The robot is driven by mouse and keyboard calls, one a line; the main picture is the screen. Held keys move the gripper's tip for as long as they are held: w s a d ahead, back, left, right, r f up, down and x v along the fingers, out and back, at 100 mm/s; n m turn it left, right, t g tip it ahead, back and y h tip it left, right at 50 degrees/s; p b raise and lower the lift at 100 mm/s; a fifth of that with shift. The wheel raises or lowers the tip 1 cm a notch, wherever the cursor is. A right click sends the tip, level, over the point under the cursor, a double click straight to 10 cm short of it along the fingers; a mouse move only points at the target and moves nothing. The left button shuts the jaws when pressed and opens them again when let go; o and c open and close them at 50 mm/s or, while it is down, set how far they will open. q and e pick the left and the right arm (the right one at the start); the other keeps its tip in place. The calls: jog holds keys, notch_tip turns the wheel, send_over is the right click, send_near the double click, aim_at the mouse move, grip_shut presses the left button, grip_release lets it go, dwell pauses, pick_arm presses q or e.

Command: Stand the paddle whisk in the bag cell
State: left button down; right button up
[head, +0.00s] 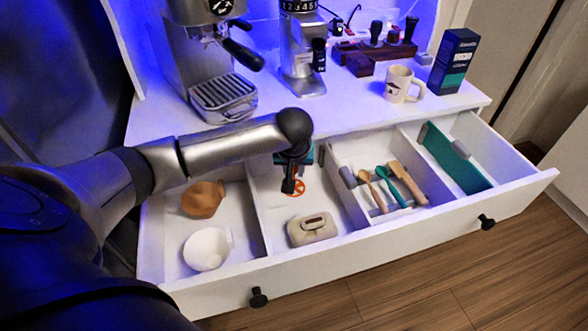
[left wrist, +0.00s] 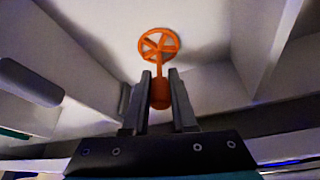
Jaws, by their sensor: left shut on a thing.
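The orange paddle whisk (head: 298,188) has a round spoked head and is held by my left gripper (head: 291,183). In the left wrist view the whisk (left wrist: 160,45) has its orange handle between the two fingers of the gripper (left wrist: 160,82), spoked head pointing away from them. The whisk is over the second drawer cell from the left (head: 273,215), at its back half; I cannot tell whether it touches the floor. That cell also holds a beige handled object (head: 312,230) near the front. I cannot tell which cell is the bag cell. My right gripper is not in view.
The open white drawer (head: 365,245) has dividers. The left cell holds a brown pot (head: 203,199) and a white bowl (head: 207,249). Another holds several utensils (head: 391,187); the right one a teal panel (head: 455,156). An espresso machine (head: 222,90) and mug (head: 402,84) stand above.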

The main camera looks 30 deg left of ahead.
pick_arm(q)
jog(key=c, duration=0.7)
grip_release()
jog(key=shift+d+r, duration=0.1)
jog(key=shift+r, duration=0.2)
jog(key=p+v, duration=0.3)
jog(key=v, duration=0.8)
jog(key=shift+s+r+p, duration=0.15)
jog(key=shift+r+p, duration=0.15)
jog(key=shift+p, duration=0.05)
